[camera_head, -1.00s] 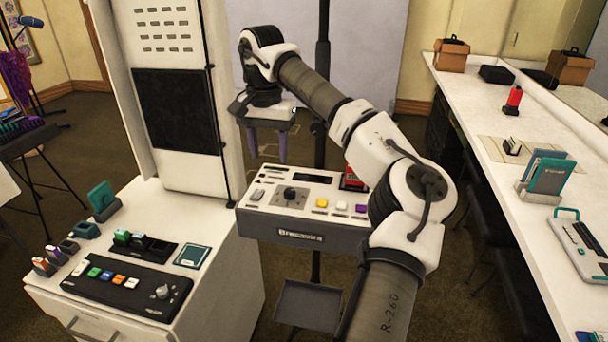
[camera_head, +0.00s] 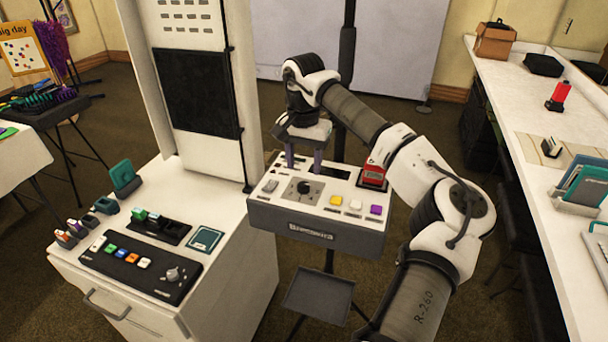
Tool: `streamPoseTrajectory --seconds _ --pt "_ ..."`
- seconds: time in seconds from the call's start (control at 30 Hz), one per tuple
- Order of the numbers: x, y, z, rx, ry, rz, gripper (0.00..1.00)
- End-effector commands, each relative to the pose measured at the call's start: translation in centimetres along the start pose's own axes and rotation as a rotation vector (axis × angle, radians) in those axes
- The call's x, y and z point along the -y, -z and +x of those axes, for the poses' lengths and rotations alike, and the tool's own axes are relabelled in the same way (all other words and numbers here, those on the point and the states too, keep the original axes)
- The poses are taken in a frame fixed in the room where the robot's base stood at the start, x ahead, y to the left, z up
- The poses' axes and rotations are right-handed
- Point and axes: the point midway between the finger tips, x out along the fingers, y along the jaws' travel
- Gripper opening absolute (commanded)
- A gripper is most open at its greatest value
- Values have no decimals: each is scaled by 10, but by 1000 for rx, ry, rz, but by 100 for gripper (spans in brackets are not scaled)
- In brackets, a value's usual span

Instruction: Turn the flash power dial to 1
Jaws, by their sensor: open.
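A control box (camera_head: 318,228) on a stand carries a black round dial (camera_head: 304,188) on a grey square plate. Its markings and pointer setting are too small to read. My gripper (camera_head: 304,168) points down with its two purple-grey fingers apart and nothing between them. In the picture the fingertips are just above the dial, over the back part of the box's top; the exact height gap cannot be told. A second, grey knob (camera_head: 172,274) sits on a black button panel (camera_head: 140,266) at the left. I cannot read which dial is labelled flash power.
A white cabinet (camera_head: 225,262) with a tall upright panel stands close on the left. A small dark tray (camera_head: 319,294) is below the box. A white counter runs along the right.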

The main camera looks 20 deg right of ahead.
Motion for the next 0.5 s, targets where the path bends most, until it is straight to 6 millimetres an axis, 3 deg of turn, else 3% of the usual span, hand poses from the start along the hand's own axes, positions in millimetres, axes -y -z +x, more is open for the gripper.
streamPoseTrajectory --seconds 0.23,0.5 --pt "0 0 40 1 1 2 49" --pt "0 0 56 -1 1 2 49"
